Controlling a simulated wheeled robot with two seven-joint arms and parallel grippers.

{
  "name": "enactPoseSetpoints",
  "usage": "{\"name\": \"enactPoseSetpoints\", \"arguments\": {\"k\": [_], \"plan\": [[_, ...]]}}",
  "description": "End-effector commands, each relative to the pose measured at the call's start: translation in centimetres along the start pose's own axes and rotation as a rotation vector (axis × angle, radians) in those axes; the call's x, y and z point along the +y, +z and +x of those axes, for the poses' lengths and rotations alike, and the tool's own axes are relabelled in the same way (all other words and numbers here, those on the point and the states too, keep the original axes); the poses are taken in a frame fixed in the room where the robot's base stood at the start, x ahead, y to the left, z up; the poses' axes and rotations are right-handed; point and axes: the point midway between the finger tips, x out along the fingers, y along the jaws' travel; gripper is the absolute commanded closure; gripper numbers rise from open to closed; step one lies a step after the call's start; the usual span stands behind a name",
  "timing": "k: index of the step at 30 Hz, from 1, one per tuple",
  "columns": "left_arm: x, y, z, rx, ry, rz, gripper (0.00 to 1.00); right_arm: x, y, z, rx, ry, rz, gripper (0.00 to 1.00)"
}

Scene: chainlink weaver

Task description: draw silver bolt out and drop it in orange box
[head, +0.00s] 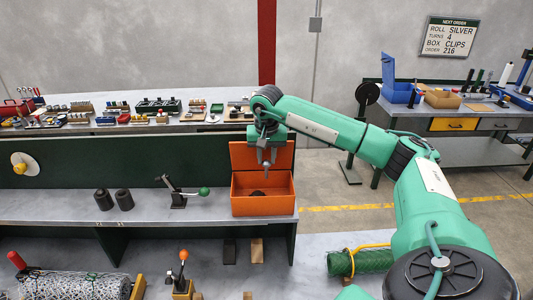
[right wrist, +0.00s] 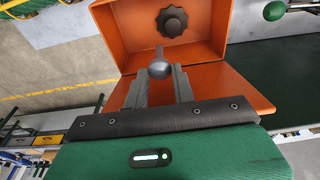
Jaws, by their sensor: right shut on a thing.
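The orange box (head: 262,208) stands open at the right end of the bench shelf, its lid raised at the back. It also fills the upper part of the right wrist view (right wrist: 190,58). My right gripper (head: 267,160) is above the box opening, pointing down. In the right wrist view its fingers (right wrist: 163,78) are shut on the silver bolt, whose round grey head (right wrist: 160,68) sits between the fingertips with a thin shank beyond it. A dark lobed knob (right wrist: 172,21) lies inside the box. My left gripper is not in view.
A lever with a green ball (head: 203,191) stands left of the box, with two dark cylinders (head: 104,200) farther left. A roll of wire mesh (head: 80,286) and an orange-knobbed lever (head: 183,256) are lower down. The shelf between cylinders and lever is mostly clear.

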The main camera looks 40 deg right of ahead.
Motion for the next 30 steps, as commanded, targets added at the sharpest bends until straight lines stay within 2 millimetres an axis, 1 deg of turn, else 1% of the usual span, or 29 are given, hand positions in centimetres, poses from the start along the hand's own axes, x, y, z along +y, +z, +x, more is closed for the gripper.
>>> {"name": "enactPoseSetpoints", "arguments": {"k": [3, 4, 7, 8, 16, 20, 23, 26, 30], "plan": [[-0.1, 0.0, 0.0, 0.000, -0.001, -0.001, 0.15, 0.0, 0.0, 0.0, 0.000, 0.000, 0.000, 0.98], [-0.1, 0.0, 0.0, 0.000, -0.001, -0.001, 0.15, 0.0, 0.0, 0.0, 0.000, 0.000, 0.000, 0.72], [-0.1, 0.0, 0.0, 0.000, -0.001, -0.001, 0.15, 0.0, 0.0, 0.0, 0.000, 0.000, 0.000, 0.53], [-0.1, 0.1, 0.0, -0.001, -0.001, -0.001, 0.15, 0.0, 0.0, 0.0, 0.000, 0.000, 0.000, 0.49], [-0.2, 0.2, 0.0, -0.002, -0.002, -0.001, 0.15, 0.0, 0.0, 0.0, 0.000, 0.000, 0.000, 0.49], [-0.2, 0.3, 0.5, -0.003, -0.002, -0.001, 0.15, 0.0, 0.0, -0.5, 0.000, -0.001, 0.000, 0.49], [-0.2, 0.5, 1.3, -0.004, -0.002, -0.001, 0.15, -0.1, 0.0, -1.7, 0.002, -0.003, 0.000, 0.49], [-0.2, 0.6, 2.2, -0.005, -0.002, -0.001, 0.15, -0.1, 0.0, -3.3, 0.004, -0.004, 0.000, 0.49], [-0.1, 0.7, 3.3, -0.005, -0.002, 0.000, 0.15, -0.1, 0.0, -6.1, 0.003, -0.004, 0.000, 0.49]]}}
